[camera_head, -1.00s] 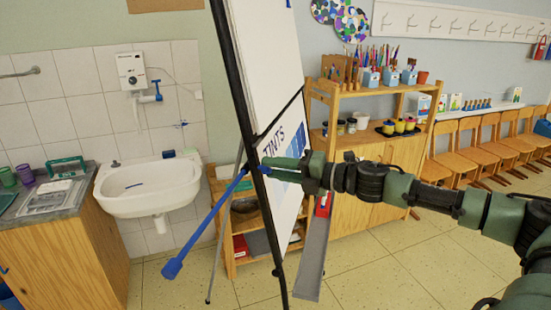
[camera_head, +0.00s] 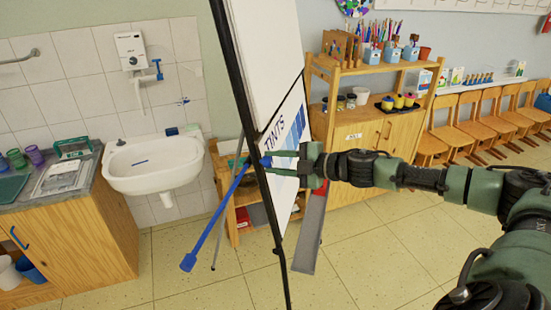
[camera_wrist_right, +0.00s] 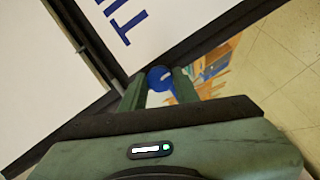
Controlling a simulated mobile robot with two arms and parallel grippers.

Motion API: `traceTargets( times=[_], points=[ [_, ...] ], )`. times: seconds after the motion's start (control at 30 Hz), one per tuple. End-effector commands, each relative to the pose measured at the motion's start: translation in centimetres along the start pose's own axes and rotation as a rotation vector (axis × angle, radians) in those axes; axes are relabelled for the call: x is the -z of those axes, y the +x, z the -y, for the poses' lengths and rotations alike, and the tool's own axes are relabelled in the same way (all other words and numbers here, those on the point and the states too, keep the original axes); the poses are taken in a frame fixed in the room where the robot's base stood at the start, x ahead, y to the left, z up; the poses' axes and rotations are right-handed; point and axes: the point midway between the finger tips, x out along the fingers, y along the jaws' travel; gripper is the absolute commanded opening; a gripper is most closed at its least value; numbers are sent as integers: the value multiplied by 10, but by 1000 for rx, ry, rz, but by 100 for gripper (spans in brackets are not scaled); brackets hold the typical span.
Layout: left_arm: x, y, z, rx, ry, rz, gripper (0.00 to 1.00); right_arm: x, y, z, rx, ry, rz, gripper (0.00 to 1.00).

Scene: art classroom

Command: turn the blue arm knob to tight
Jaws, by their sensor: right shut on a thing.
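The blue arm (camera_head: 215,223) hangs slanting down and left from the black frame of the easel board (camera_head: 286,130), with a blue block at its lower end. The blue arm knob (camera_wrist_right: 160,78) shows in the right wrist view between my two fingertips, with a pale mark on its face. My right gripper (camera_head: 290,163) reaches in from the right across the board, at the height of the arm's upper end. In the wrist view my right gripper (camera_wrist_right: 159,85) is shut on the knob. Tight or loose markings are not readable. My left gripper is out of view.
A white sink (camera_head: 155,165) and wooden cabinet (camera_head: 75,245) stand at left. A wooden shelf (camera_head: 365,135) with art supplies stands behind the board, with a row of chairs (camera_head: 480,125) at right. Tiled floor is open in front.

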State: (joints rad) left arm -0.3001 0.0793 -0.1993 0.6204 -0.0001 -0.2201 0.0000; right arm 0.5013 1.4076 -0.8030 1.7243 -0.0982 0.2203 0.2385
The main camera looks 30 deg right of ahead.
Motion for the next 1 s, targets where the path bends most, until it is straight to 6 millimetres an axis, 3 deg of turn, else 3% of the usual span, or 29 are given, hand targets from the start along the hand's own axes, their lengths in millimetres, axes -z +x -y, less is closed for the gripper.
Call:
traceTargets(
  times=[0.67,0.7,0.73,0.77,1.0],
  points=[
    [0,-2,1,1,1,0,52,-1,0,-2,9,59,4,0],
    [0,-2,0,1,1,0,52,-1,0,-2,9,59,4,39],
    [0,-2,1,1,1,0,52,-1,0,-2,9,59,4,47],
    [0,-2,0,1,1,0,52,-1,0,-2,9,59,4,52],
    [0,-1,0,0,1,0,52,0,0,-1,11,58,3,52]
  ],
)
